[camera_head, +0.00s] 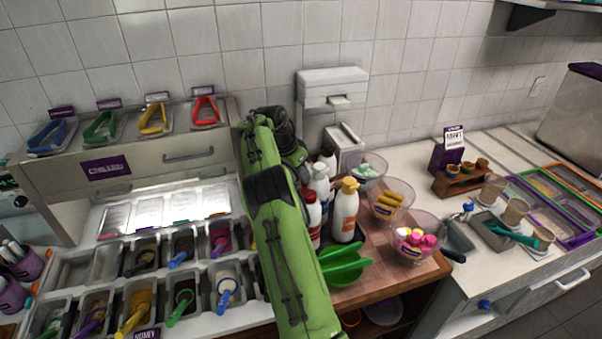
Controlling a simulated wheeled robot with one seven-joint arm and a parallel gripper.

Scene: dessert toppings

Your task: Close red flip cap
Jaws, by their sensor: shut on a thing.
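Yellow (153,119), green (100,126) and blue (46,136) loops share the shelf. A yellow-capped bottle (345,213), a pump bottle (320,182), green bowls (344,268) and clear topping bowls crowd the right. Topping bins with scoops fill the lower left. Some right counter is free.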

